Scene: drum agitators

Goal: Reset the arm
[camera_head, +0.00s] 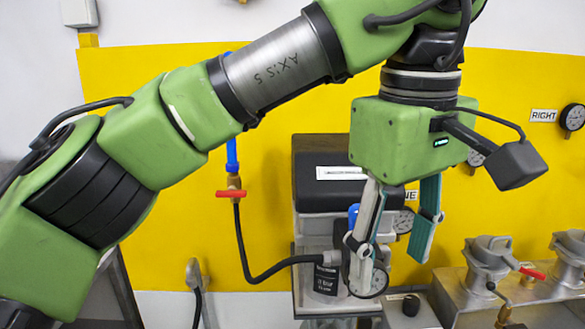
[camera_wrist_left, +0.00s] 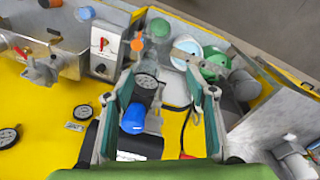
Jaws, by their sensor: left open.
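My left arm comes in from the left in the head view, bends over at the top, and its gripper (camera_head: 392,262) hangs down. The gripper is open, with its two fingers apart and nothing held between them. It hangs in front of a machine with a black top housing (camera_head: 318,178), and hides part of it. In the left wrist view the open gripper (camera_wrist_left: 160,78) frames a blue knob (camera_wrist_left: 133,118) and a round dial gauge (camera_wrist_left: 146,81). I cannot tell whether the fingers touch anything. My right gripper is in neither view.
A red-handled valve (camera_head: 231,193) with a black hose stands left of the machine. Metal fittings (camera_head: 488,258) stand at the lower right, and a gauge (camera_head: 572,117) is by a RIGHT label on the yellow wall (camera_head: 262,100). A green round object (camera_wrist_left: 214,62) lies beyond the gripper.

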